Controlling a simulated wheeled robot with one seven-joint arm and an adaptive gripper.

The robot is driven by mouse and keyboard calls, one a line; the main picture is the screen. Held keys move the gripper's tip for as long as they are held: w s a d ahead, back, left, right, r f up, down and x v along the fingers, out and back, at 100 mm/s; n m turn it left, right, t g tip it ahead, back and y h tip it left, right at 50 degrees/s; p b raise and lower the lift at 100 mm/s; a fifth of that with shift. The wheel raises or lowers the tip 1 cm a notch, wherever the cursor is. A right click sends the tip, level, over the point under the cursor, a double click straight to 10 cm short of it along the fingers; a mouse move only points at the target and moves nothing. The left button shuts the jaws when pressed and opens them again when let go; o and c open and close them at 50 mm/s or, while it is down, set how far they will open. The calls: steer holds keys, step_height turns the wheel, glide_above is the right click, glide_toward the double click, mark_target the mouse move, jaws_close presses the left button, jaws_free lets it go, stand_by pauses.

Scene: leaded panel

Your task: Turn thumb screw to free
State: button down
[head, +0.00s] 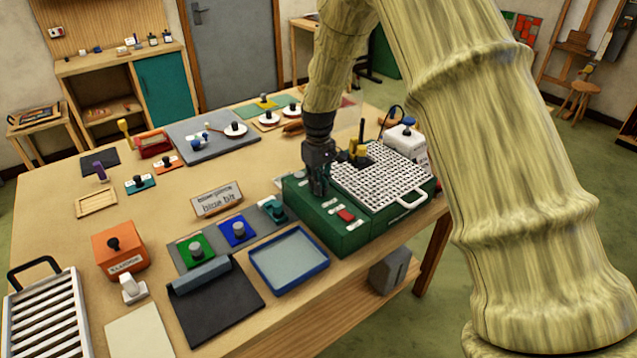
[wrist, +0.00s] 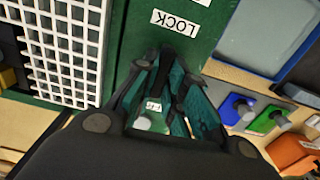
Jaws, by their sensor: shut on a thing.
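My gripper (head: 319,190) points down onto the left part of the top of a green box (head: 330,237). In the wrist view its teal fingers (wrist: 168,95) are close together on the box, near a white label reading LOCK (wrist: 181,21). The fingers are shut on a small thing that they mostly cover. I take it for the thumb screw, but its shape and how far it is turned cannot be seen. A smaller white label (wrist: 153,104) shows between the finger links.
A white grid plate with a handle (head: 409,198) lies on the box beside my gripper, with a red switch (head: 346,215) in front. A blue-rimmed tray (head: 289,260) and green and blue pads with knobs (head: 238,231) stand to the left. A white container (head: 405,141) stands behind.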

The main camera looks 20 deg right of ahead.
steer(key=shift+w+r, duration=0.15)
steer(key=c, duration=1.5)
jaws_free()
step_height(320, 180, up, 12)
steer(key=shift+f, duration=0.1)
